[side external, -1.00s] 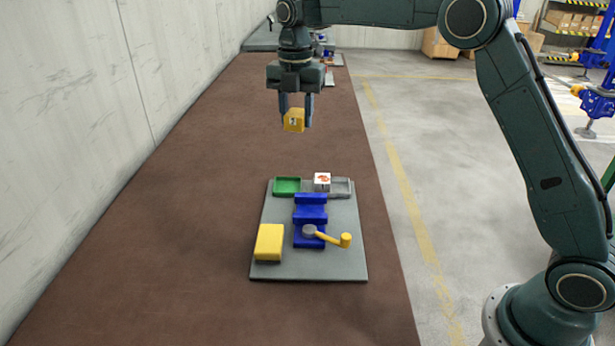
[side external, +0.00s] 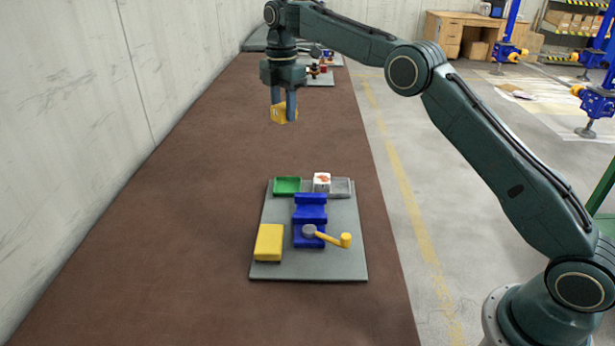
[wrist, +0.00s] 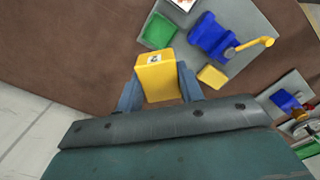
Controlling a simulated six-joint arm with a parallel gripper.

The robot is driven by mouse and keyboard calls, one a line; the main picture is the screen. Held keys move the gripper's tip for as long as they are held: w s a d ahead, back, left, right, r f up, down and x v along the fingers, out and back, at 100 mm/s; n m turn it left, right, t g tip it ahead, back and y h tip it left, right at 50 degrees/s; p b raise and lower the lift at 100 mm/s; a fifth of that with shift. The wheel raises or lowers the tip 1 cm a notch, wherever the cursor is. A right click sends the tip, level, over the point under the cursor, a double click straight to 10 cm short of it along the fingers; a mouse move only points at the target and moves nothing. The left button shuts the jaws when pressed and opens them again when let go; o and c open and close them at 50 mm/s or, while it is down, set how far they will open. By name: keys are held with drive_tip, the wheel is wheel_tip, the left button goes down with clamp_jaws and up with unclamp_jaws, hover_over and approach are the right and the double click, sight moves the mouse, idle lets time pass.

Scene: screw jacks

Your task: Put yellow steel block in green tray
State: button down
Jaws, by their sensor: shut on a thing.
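A yellow block (side external: 280,113) with a small label is held between the fingers of my gripper (side external: 284,106), which is shut on it. It hangs well above the brown bench, beyond the grey board in the side view. The wrist view shows the yellow block (wrist: 157,79) between both fingers, its label facing up. The green tray (side external: 287,186) lies at the far left corner of the board and looks empty. In the wrist view the green tray (wrist: 158,31) is just beyond the held block.
The grey board (side external: 344,262) also carries a blue screw jack (side external: 310,214) with a yellow crank (side external: 334,239), a second yellow block (side external: 269,240), a white block with a red mark (side external: 322,181) and a grey tray (side external: 342,188). More boards with parts stand farther back. The bench left of the board is clear.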

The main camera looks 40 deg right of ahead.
sight(287, 188)
drive_tip(key=shift+f, duration=9.95)
drive_tip(key=shift+f, duration=0.15)
drive_tip(key=c, duration=1.2)
unclamp_jaws()
drive_tip(key=shift+r, duration=6.15)
